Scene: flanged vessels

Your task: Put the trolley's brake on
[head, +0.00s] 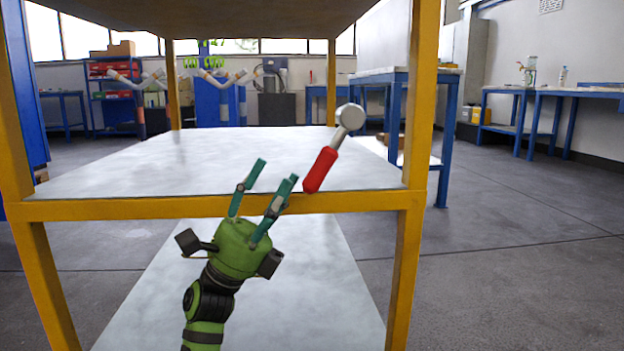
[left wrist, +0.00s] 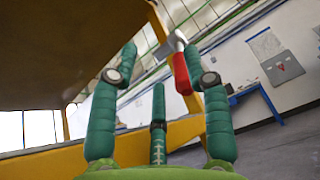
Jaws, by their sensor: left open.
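The trolley has a yellow frame (head: 412,230) with grey shelves (head: 130,180). A lever with a red grip (head: 320,170) and a grey round hub (head: 350,117) stands out near its front right, tilted with the grip down to the left; I take it for the brake lever. How the hub is fixed is not clear. My left gripper (head: 276,172) is open and empty, left of and below the red grip, its teal fingers pointing up. In the left wrist view the red grip (left wrist: 181,73) shows beside the right finger, beyond the open fingers (left wrist: 160,62); contact cannot be told.
The yellow front rail (head: 150,207) runs behind my left gripper. Blue workbenches (head: 448,120) stand to the right, and a blue rack (head: 110,92) with red bins is at the back left. The floor (head: 520,270) at the right is clear.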

